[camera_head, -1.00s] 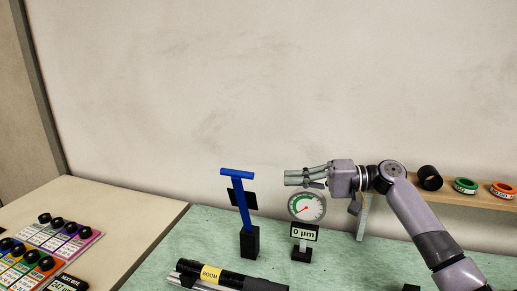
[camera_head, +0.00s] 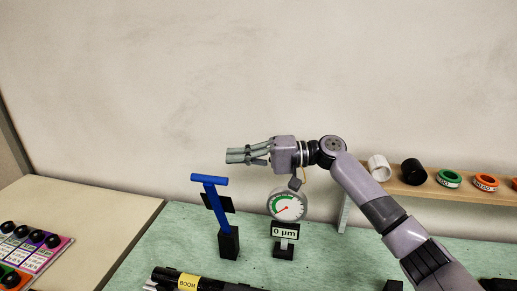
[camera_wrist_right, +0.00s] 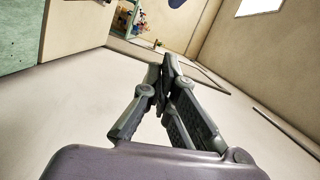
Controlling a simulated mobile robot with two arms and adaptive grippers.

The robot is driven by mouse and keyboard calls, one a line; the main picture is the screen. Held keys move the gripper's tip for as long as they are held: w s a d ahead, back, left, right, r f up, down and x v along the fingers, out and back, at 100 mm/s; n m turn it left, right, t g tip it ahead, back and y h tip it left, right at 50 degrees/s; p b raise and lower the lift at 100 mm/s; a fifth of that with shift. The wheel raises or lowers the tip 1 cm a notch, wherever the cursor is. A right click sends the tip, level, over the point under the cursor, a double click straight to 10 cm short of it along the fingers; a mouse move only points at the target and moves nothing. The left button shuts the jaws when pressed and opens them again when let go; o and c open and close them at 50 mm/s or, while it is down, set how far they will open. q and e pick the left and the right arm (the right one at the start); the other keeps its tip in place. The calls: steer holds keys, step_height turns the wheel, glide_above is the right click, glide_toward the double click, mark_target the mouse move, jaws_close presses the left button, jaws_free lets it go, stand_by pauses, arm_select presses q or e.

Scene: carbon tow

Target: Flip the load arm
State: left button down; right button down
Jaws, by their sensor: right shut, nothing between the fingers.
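The load arm (camera_head: 216,210) is a blue lever with a T-shaped handle, rising from a black block (camera_head: 229,243) on the green table. It leans slightly to the left at its top. A small black plate sits behind its shaft. My right gripper (camera_head: 229,156) is shut and empty, above and a little to the right of the blue handle in the head view, pointing left. Its closed fingers also show in the right wrist view (camera_wrist_right: 165,65). It appears apart from the handle. My left gripper is not in view.
A dial gauge (camera_head: 288,205) with a "0 µm" display (camera_head: 284,231) stands right of the lever. A black boom (camera_head: 200,281) lies in front. A wooden shelf (camera_head: 425,192) holds coloured rings at right. A button panel (camera_head: 35,250) is at left.

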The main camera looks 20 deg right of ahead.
steer(key=s+a+p, duration=0.2)
steer(key=s+a, duration=0.1)
steer(key=shift+a+f, duration=0.25)
steer(key=shift+f, duration=0.1)
steer(key=shift+w, duration=0.1)
steer(key=shift+a, duration=0.1)
